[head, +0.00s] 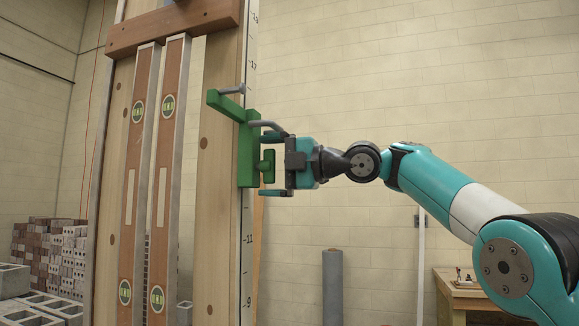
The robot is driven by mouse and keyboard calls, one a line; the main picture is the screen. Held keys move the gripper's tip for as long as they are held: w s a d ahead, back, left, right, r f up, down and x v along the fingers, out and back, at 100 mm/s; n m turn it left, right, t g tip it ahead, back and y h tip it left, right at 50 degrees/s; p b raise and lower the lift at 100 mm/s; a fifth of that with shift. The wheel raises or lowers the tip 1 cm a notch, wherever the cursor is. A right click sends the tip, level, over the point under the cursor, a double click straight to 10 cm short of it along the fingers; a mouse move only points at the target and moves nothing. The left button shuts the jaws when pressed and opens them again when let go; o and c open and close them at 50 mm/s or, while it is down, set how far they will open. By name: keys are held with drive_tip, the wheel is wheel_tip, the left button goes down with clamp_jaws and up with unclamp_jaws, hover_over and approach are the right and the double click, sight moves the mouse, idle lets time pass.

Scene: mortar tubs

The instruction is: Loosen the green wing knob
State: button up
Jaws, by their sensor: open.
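The green wing knob (267,166) sticks out from the right side of a green bracket (246,140). The bracket sits on the right edge of a tall wooden post (217,150), beside a numbered scale strip (247,225). My gripper (268,162) comes in from the right, level with the knob. Its jaws are open, one finger above the knob and one below, with the knob between them. I cannot tell whether either finger touches it. A grey pin (232,90) lies at the top arm of the bracket.
Two spirit levels (167,130) hang on the post's left part under a wooden crosspiece (170,25). Brick stacks (45,255) stand at lower left. A grey roll (332,285) and a wooden bench (470,290) stand at lower right. Space around my arm looks clear.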

drive_tip(key=b+v, duration=0.4)
drive_tip(key=v, duration=1.3)
drive_tip(key=shift+b, duration=0.4)
drive_tip(key=s+a+f+m+h, duration=0.3)
drive_tip(key=f+m+h, duration=0.1)
drive_tip(key=f+m, duration=0.55)
drive_tip(key=s+a+f+m+h, duration=0.2)
drive_tip(key=s+f+m+h, duration=0.15)
drive_tip(key=f+m, duration=0.55)
drive_tip(key=s+d+f+m+g+h, duration=0.2)
drive_tip(key=s+d+f+m+g, duration=0.1)
drive_tip(key=s+f, duration=0.8)
drive_tip(key=s+d+f+m+g+h, duration=0.3)
drive_tip(key=s+f, duration=0.9)
drive_tip(key=shift+s+m, duration=0.25)
drive_tip(key=shift+m, duration=0.1)
